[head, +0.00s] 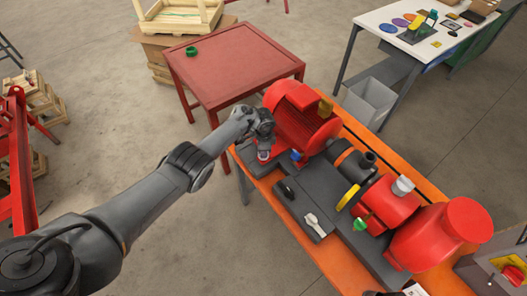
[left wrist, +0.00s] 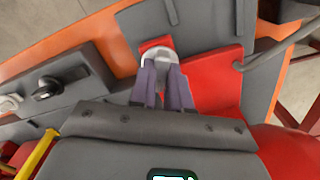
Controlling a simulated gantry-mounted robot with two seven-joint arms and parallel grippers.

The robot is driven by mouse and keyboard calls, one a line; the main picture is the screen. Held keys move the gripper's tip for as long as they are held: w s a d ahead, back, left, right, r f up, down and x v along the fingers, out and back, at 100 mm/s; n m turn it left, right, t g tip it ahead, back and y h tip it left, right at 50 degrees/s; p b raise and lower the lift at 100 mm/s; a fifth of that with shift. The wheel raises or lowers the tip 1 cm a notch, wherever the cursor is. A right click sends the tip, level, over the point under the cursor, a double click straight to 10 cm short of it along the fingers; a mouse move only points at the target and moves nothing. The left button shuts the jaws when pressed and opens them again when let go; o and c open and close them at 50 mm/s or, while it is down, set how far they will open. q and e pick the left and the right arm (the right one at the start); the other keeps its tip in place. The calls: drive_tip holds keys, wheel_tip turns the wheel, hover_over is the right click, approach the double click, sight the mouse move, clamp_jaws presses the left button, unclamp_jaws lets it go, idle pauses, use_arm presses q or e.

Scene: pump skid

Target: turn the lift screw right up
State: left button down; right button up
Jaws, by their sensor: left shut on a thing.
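My left gripper (head: 264,153) reaches down at the left end of the skid, beside the red finned motor (head: 303,118). In the left wrist view its two fingers (left wrist: 164,88) are close together, shut on a pale grey rounded head, which looks like the lift screw (left wrist: 158,53). The screw stands at a red foot plate (left wrist: 212,80) on the dark grey base. The fingers hide most of the screw, so its height and turn cannot be told. My right gripper is not in view.
The orange bench (head: 268,187) carries the skid. A black-handled part (head: 287,189) and a pale-handled part (head: 314,223) sit on its near side. A red table (head: 232,65) stands behind.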

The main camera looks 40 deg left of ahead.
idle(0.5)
use_arm(q)
drive_tip(key=c, duration=1.1)
unclamp_jaws()
wheel_tip(320, 180, up, 11)
drive_tip(key=p, duration=0.4)
drive_tip(key=shift+f, duration=0.1)
drive_tip(key=shift+s+f, duration=0.1)
